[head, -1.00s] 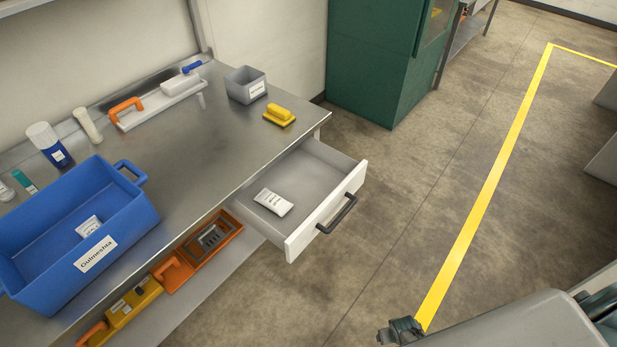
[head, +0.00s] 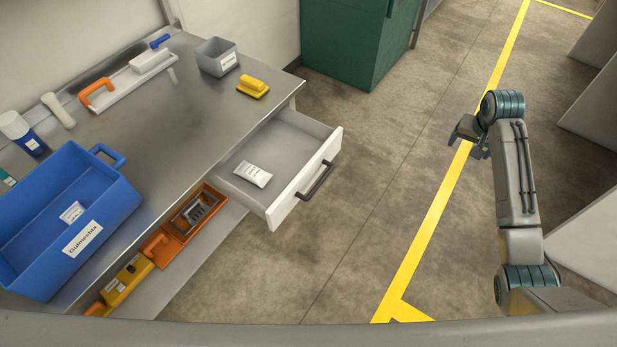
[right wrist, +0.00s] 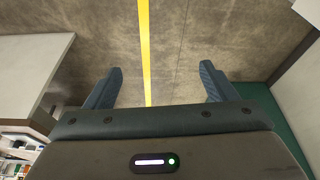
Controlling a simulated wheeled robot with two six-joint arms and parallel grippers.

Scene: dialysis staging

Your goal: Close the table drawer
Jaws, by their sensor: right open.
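The table drawer (head: 298,199) is pulled out from the right side of the steel table (head: 190,125) in the head view. It has a white front with a dark bar handle (head: 317,181). A white labelled packet (head: 253,175) lies inside it. My right gripper (head: 468,140) is open and empty, to the right of the drawer and well apart from it, over the floor. In the right wrist view its two fingers (right wrist: 160,88) are spread with only floor between them. My left gripper is not in view.
A blue bin (head: 120,210), a grey box (head: 208,62) and a yellow-handled item (head: 253,88) stand on the table. Orange and yellow trays (head: 172,250) sit on the lower shelf. A green cabinet (head: 345,40) stands behind. Floor between drawer and gripper is clear.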

